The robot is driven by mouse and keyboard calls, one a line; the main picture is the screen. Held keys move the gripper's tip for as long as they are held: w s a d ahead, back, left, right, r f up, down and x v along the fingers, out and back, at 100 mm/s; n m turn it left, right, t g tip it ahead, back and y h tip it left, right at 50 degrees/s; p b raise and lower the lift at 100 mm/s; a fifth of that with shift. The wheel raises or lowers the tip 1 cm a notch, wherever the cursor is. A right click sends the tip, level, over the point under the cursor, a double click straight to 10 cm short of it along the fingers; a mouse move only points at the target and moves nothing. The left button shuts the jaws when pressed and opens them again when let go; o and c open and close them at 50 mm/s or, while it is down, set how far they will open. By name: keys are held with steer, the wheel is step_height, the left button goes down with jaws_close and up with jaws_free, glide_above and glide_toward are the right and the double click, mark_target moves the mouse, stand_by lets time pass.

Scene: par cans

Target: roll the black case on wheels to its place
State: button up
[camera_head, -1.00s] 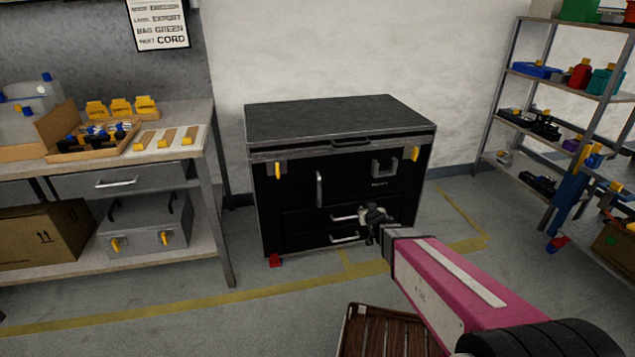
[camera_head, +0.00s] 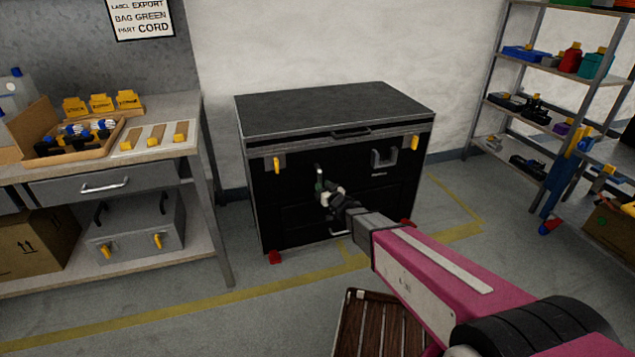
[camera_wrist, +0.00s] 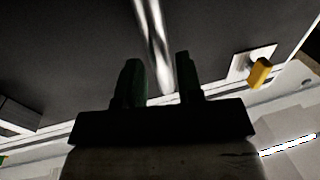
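The black case (camera_head: 285,215) stands upright against the back wall, with a flat dark lid, yellow latches and red parts at its bottom corners. Its front carries a vertical metal handle left of centre, which shows in the wrist view (camera_wrist: 152,40), and a square grey handle (camera_head: 384,158) at upper right. My gripper (camera_head: 322,184) is at the front face by the vertical handle. In the wrist view my gripper (camera_wrist: 160,75) is open, with the bar between its two dark fingers and gaps beside it.
A workbench (camera_head: 212,210) with trays and a grey toolbox (camera_head: 135,232) stands left of the case. A shelf rack (camera_head: 490,95) stands at right. Yellow tape (camera_head: 225,295) marks the floor. A brown slatted crate (camera_head: 350,325) lies in front, below my arm. Floor right of the case is clear.

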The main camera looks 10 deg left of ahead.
mark_target(409, 160)
steer(key=x, duration=0.5)
steer(key=shift+s, duration=0.1)
jaws_close()
steer(key=w+d, duration=0.8)
steer(key=d, duration=0.5)
steer(key=w+d, duration=0.8)
steer(key=d, duration=0.5)
steer(key=w+d, duration=0.8)
steer(key=d, duration=0.6)
steer(key=shift+w+d, duration=0.1)
steer(key=shift+w, duration=0.25)
jaws_free()
